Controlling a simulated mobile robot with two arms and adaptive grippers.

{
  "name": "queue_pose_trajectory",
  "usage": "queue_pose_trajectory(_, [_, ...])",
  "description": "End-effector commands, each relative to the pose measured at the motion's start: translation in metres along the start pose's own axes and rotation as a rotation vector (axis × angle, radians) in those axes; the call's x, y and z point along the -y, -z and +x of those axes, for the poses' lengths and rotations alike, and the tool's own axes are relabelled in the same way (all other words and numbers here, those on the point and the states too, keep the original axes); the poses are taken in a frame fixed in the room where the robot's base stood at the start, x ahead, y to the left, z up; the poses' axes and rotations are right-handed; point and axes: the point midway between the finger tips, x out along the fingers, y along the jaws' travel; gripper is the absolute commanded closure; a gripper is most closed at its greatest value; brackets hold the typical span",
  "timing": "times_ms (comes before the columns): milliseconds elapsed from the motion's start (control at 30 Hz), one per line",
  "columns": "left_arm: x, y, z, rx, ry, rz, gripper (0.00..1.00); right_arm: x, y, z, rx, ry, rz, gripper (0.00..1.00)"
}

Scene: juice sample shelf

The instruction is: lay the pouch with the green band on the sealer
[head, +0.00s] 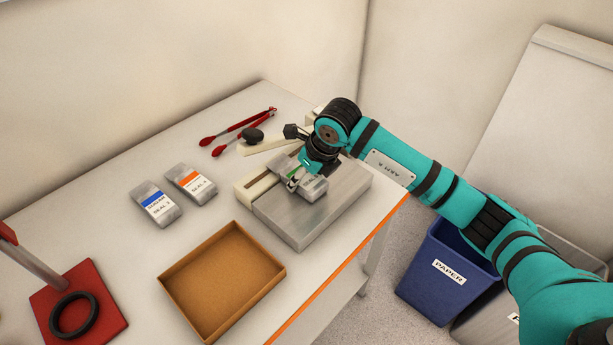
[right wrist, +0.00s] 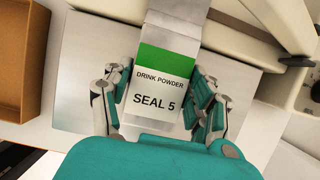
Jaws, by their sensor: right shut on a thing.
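The pouch with the green band (right wrist: 168,62) is silver with a white label reading "DRINK POWDER SEAL 5". In the head view the pouch (head: 313,187) is partly hidden by my right gripper (head: 298,180). My right gripper, also in the right wrist view (right wrist: 158,105), is shut on the pouch's two sides. The sealer (head: 308,217) has a grey metal plate and a cream bar. The pouch is over the plate, its far end toward the bar; I cannot tell whether it touches the plate. My left gripper is not in view.
Pouches with a blue band (head: 157,203) and an orange band (head: 191,184) lie left of the sealer. A brown tray (head: 273,270) is in front of them. A blue paper bin (head: 440,262) stands off the table's right edge.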

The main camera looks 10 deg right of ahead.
Motion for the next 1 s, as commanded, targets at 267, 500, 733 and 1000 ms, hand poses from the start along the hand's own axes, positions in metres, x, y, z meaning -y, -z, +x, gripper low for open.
queue_pose_trajectory(267, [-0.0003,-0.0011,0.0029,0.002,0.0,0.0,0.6,0.0,0.0007,0.0021,0.002,0.0,0.0,0.77])
queue_pose_trajectory(500, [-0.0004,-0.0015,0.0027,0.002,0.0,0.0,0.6,0.0,0.0007,0.002,0.001,0.0,0.0,0.29])
queue_pose_trajectory(733, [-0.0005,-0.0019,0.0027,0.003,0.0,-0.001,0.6,0.0,0.0009,0.0022,0.001,0.0,0.0,0.14])
queue_pose_trajectory(1000, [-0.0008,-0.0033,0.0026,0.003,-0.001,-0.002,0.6,0.0003,0.0003,-0.006,0.003,0.001,-0.001,0.14])
